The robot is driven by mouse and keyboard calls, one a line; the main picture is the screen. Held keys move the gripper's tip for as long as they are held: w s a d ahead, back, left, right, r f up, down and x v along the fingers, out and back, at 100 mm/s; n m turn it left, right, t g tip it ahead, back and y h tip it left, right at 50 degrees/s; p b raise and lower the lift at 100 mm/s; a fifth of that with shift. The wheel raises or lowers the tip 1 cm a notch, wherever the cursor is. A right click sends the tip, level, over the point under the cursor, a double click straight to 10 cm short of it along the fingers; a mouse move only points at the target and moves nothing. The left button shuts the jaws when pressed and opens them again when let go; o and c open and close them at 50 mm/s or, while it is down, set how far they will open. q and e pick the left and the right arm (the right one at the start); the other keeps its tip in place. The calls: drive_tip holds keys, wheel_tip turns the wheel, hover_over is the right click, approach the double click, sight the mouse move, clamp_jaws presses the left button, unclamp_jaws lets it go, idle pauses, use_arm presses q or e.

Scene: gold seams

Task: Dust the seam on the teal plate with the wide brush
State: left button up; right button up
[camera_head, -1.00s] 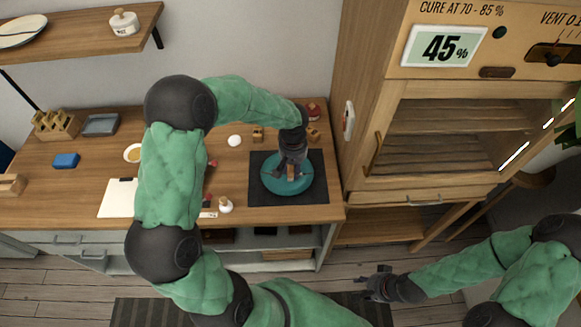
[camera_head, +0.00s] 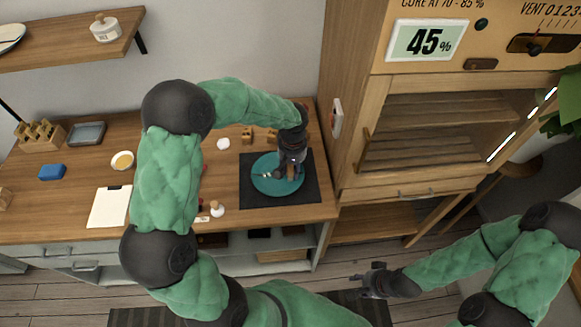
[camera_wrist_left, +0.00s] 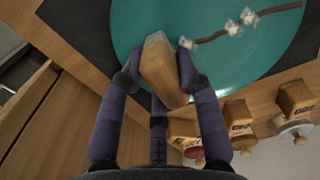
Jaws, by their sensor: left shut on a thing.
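The teal plate (camera_head: 268,189) lies on a dark mat (camera_head: 307,190) at the bench's right end. My left gripper (camera_head: 289,174) is over its right part. In the left wrist view, the gripper (camera_wrist_left: 158,72) is shut on the brush's wooden block handle (camera_wrist_left: 165,68). The pale bristle end (camera_wrist_left: 156,38) is at or just above the plate; I cannot tell if it touches. A brown seam (camera_wrist_left: 278,10) with pale specks crosses the plate beside the brush. My right gripper (camera_head: 364,284) is empty, fingers apart, low in front of the cabinet.
Small wooden blocks (camera_wrist_left: 296,98) and jars stand close behind the mat. A white knobbed pot (camera_head: 217,209) is left of the mat. The wooden cabinet (camera_head: 349,160) stands close on the right. A clipboard (camera_head: 109,207), blue block (camera_head: 52,172) and bowl (camera_head: 122,161) lie farther left.

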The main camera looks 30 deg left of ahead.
use_arm(q)
drive_tip(key=shift+w+a, duration=0.15)
drive_tip(key=shift+w, duration=0.2)
drive_tip(key=shift+s, duration=0.4)
drive_tip(key=shift+w, duration=0.3)
drive_tip(key=shift+s+b, duration=0.3)
drive_tip(key=shift+s, duration=0.05)
drive_tip(key=shift+a, duration=0.75)
drive_tip(key=shift+s+a, duration=0.55)
drive_tip(key=shift+s, duration=0.25)
drive_tip(key=shift+w+a, duration=0.1)
drive_tip(key=shift+a, duration=0.8)
drive_tip(key=shift+s+a, duration=0.5)
drive_tip(key=shift+s, duration=0.35)
drive_tip(key=shift+w+a, duration=0.15)
drive_tip(key=shift+a, duration=0.75)
drive_tip(key=shift+r+p, duration=0.65)
drive_tip(key=shift+r, duration=0.1)
